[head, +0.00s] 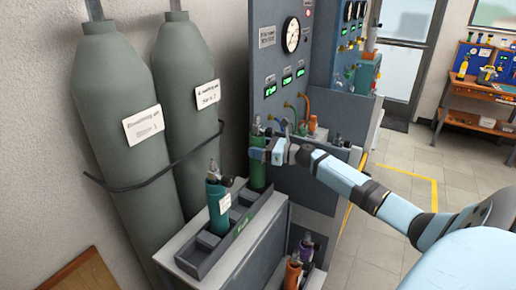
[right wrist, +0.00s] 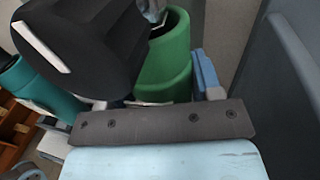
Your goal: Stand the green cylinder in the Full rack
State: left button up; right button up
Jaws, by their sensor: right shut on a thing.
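The green cylinder (head: 257,172) is upright at the far end of the grey rack (head: 212,262), with a dark valve on top. My right gripper (head: 268,152) is shut on its upper part. Its lower end is at the far slot, but I cannot tell whether it rests on the rack floor. The rack has a green label on its side, too small to read surely. In the right wrist view the green cylinder (right wrist: 172,62) sits between the fingers, partly hidden by a black part. My left gripper is not in view.
A teal cylinder (head: 218,207) with a white label stands in the same rack, nearer, with empty slots around it. Two tall grey tanks (head: 118,110) are strapped at the wall. A gauge panel (head: 276,75) rises behind the gripper.

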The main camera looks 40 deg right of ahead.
jog(key=shift+f, duration=0.3)
dwell(0.5)
jog(key=o, duration=1.2)
jog(key=b+v, duration=0.1)
jog(key=v, duration=0.6)
jog(key=shift+s, duration=0.3)
